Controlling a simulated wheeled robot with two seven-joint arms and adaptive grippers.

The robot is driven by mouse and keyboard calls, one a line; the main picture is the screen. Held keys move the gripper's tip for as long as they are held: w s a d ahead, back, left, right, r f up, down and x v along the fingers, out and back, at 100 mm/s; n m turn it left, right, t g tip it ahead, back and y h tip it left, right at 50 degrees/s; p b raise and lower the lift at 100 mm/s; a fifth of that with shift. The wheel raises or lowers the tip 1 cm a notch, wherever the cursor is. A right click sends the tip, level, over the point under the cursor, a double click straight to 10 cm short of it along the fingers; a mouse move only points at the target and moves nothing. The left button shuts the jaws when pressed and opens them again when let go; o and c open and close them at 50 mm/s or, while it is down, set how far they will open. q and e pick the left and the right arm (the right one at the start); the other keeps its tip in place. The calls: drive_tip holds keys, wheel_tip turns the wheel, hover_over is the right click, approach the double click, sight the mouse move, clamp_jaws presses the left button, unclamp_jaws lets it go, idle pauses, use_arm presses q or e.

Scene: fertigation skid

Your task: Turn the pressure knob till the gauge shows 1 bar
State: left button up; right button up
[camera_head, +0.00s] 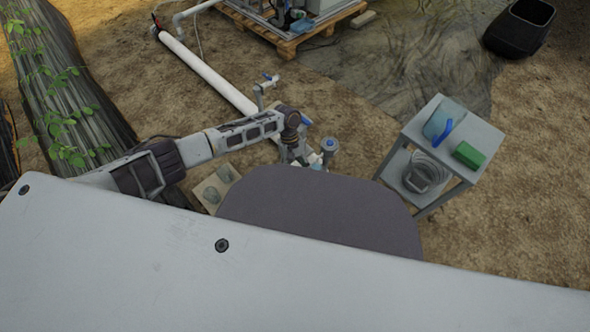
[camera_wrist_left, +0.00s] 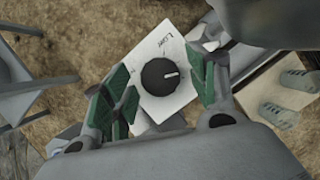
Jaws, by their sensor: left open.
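The black round knob (camera_wrist_left: 160,77) shows in the left wrist view, with a white pointer mark toward the right. It sits on a white plate (camera_wrist_left: 178,104) with dark lettering near its upper part. My left gripper (camera_wrist_left: 158,66) is open, with its green-padded fingers on either side of the knob and gaps between pads and knob. In the head view my left arm reaches over the pipe fittings (camera_head: 329,146), and its wrist and my body hide the knob. No readable gauge face is in view. My right gripper is not in view.
A white pipe (camera_head: 208,72) runs from the back to the fittings, with a blue-handled valve (camera_head: 268,77). A pallet (camera_head: 287,46) stands behind. Bare ground lies between.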

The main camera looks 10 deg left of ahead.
use_arm(q)
drive_tip(key=c, duration=1)
drive_tip(key=shift+r+p, duration=0.1)
drive_tip(key=shift+p, duration=0.25)
